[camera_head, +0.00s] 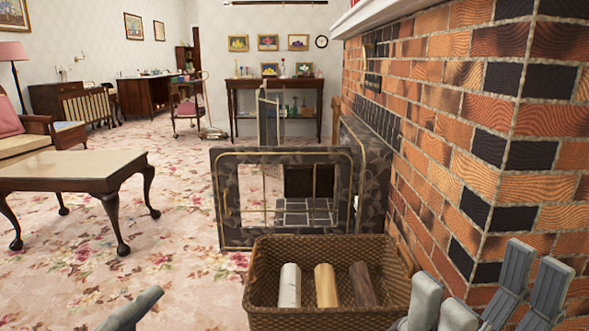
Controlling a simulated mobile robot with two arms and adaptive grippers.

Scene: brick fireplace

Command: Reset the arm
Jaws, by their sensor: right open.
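My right gripper (482,298) is at the lower right, close to the camera, in front of the brick wall and just right of the wicker basket. Its grey fingers are spread apart and I see nothing between them. Only a grey tip of my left gripper (132,310) shows at the bottom edge, left of the basket. The rest of that gripper and most of both arms are out of view.
The wicker basket (262,318) holds three logs: white (289,286), tan (326,286) and dark brown (362,285). Behind it stands a dark framed fire screen (228,205). The brick wall (480,120) fills the right side. A coffee table (75,168) stands left; patterned carpet (170,265) lies open between.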

